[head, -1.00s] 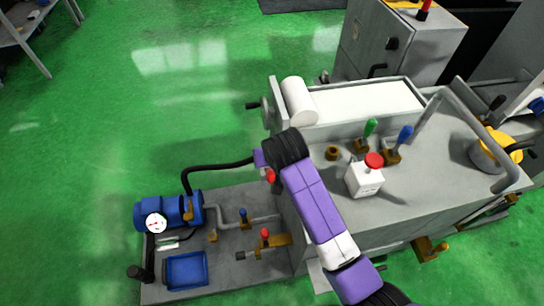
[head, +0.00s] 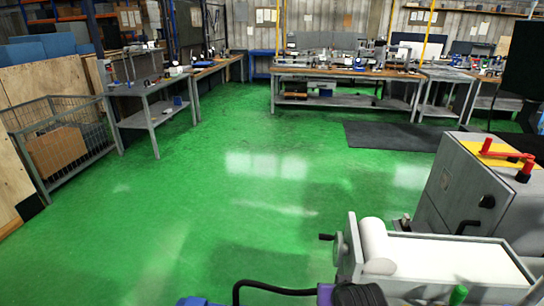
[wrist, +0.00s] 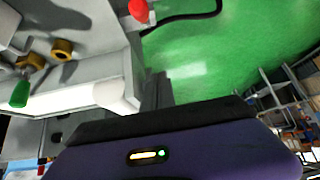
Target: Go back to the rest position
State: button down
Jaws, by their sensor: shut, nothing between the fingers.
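My gripper (wrist: 157,90) shows in the wrist view as dark fingers held together, with nothing between them. They point up the picture, past the machine's pale edge and over the green floor. In the head view only the purple and black end part of my arm (head: 350,295) shows at the bottom edge, beside the machine; the fingers cannot be made out there. The grinder (head: 440,265) stands at the lower right, with a white roller (head: 373,240) at its left end.
A red knob (wrist: 138,10), a green handle (wrist: 19,93) and a brass fitting (wrist: 62,48) are near the gripper. A grey cabinet (head: 465,200) stands right. Workbenches (head: 345,72) line the back; a wire cage (head: 65,140) stands left. The green floor (head: 230,200) between is clear.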

notch_tip(320, 180, up, 6)
jog(key=s+a+n+t+y, duration=0.1)
jog(key=s+t, duration=0.2)
jog(key=t, duration=0.3)
jog(key=s+d+r, duration=0.1)
jog(key=s, duration=1.8)
jog(key=s+d+r+t+b, duration=0.1)
jog(key=s+r, duration=0.1)
jog(key=s, duration=1.8)
jog(key=shift+d+r+n+b, duration=0.2)
jog(key=shift+d+n+b, duration=0.1)
jog(key=shift+d+n, duration=0.1)
